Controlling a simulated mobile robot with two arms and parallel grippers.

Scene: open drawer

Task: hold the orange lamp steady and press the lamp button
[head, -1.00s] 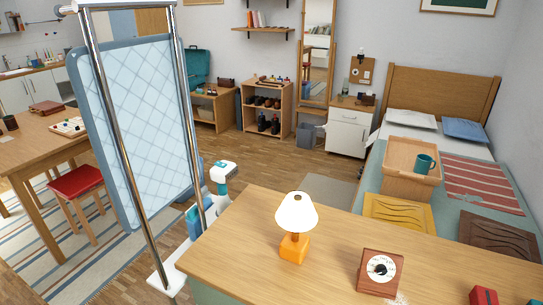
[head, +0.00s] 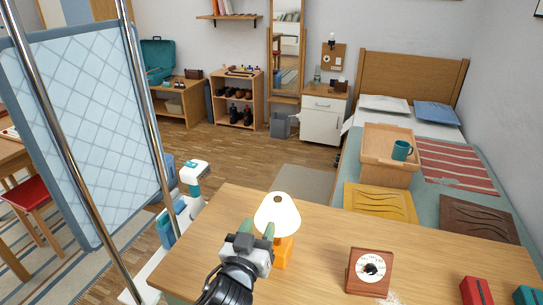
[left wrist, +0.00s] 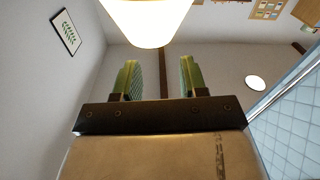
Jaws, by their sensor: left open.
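The orange lamp (head: 284,254) stands upright on the wooden desk, with an orange base and a cream shade (head: 278,213). My left gripper (head: 258,229) is just left of the lamp, and its green-padded fingers overlap the shade's lower left edge in the head view. In the left wrist view, the two fingers (left wrist: 159,68) are apart with nothing between them. The glowing shade (left wrist: 147,18) shows at the top, beyond the fingertips. I cannot tell whether the gripper touches the lamp. The left part of the lamp base is hidden, and I cannot make out the button. My right gripper is not in view.
The desk (head: 330,235) has a wooden dial clock (head: 369,271) right of the lamp and a red object (head: 477,291) near the front right. A chrome-framed screen (head: 90,120) stands at the left. The bed (head: 430,170) lies behind. The desk behind the lamp is clear.

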